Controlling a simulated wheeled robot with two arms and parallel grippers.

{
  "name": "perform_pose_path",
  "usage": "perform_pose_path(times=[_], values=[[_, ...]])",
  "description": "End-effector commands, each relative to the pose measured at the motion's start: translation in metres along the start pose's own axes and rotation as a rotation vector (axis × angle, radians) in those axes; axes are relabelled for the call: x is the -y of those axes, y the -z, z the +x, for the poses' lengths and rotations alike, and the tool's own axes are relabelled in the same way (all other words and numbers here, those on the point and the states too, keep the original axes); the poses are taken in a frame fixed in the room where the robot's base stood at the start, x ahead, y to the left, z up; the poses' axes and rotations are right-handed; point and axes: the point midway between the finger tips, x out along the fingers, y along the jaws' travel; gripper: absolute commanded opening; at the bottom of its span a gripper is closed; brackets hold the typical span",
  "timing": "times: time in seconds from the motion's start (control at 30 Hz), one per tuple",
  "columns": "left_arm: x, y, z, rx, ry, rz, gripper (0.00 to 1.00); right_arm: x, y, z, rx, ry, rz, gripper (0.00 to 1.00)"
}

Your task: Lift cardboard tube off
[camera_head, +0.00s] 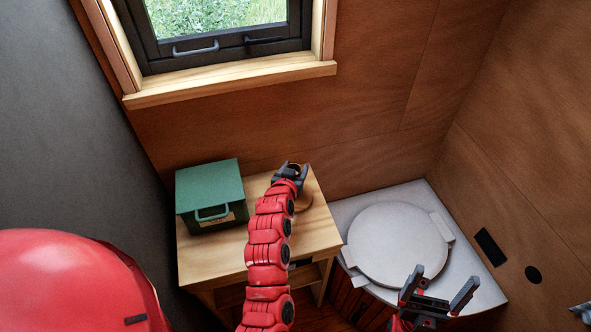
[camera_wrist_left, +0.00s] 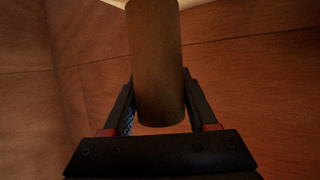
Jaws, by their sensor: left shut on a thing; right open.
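The cardboard tube (camera_wrist_left: 156,60) is a plain brown cylinder in the left wrist view. It stands between the two dark fingers of my left gripper (camera_head: 294,169), which is shut on it. One rounded end of the tube shows near the gripper's palm; the other end reaches toward the top edge of the view. In the head view my left gripper is above the back right of the wooden table (camera_head: 262,244), and I cannot make out the tube there. A round wooden piece (camera_head: 304,201) shows beside the gripper, partly hidden by my arm. My right gripper (camera_head: 437,283) is open and empty.
A green box (camera_head: 210,190) with a handle stands on the table's left side. A white round lid (camera_head: 398,245) on a pale counter lies to the right. A window (camera_head: 215,25) with a wooden sill is above, and wooden walls close the corner.

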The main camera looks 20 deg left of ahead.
Motion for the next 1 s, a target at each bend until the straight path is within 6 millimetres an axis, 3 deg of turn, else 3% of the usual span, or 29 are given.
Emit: perform_pose_path(times=[1.0], values=[[0.0,0.053,-0.022,0.0,0.0,0.001,0.08,-0.001,0.005,0.027,0.0,0.0,0.0,0.93]])
